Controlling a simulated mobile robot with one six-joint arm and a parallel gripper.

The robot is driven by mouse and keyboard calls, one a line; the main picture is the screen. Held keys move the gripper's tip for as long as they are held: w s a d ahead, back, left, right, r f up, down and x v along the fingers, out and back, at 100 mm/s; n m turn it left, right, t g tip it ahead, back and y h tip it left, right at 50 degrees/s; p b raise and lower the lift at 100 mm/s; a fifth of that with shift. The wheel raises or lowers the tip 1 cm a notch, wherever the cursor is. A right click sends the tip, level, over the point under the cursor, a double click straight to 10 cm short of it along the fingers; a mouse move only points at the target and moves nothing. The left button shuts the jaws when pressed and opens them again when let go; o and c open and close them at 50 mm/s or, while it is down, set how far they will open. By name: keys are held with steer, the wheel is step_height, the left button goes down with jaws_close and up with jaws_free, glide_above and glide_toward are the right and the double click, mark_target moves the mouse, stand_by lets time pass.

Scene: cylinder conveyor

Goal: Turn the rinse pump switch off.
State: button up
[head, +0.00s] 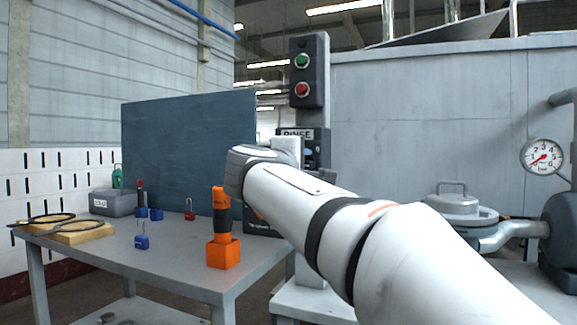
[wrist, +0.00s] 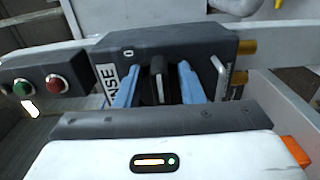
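The rinse pump switch box (wrist: 205,45) is a dark housing with a white RINSE label (wrist: 107,80) and a small O mark. In the head view its RINSE label (head: 298,134) shows on the post, and my arm hides much of the box. The black switch handle (wrist: 158,82) sticks out from the box face. My gripper (wrist: 160,67) has its two blue fingers on either side of the handle, with a visible gap on each side. The fingers appear apart from the handle. In the head view my arm mostly hides the gripper.
A button box with green and red buttons (head: 307,75) is above the switch. A grey table (head: 185,255) at left holds an orange tool in a block (head: 223,252), padlocks and a grey box. A pressure gauge (head: 544,157) and pipework stand at right.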

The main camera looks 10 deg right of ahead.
steer(key=p+v, duration=0.1)
steer(key=v, duration=0.6)
steer(key=shift+s+a, duration=0.25)
steer(key=shift+s, duration=0.05)
steer(key=shift+d+p, duration=0.1)
steer(key=shift+p, duration=0.35)
steer(key=s+d+f+m+g+y+p, duration=0.5)
steer(key=s+g+p, duration=0.3)
steer(key=p, duration=1.2)
steer(key=s+a+f+m+g+y+p, duration=0.1)
steer(key=s+m+g+y+p, duration=0.1)
steer(key=s+p, duration=0.4)
steer(key=s+a+f+m+g+y+p, duration=0.2)
steer(key=s+p, duration=0.4)
steer(key=p, duration=0.3)
steer(key=shift+s+m+y, duration=0.25)
steer(key=shift+m+y, duration=0.55)
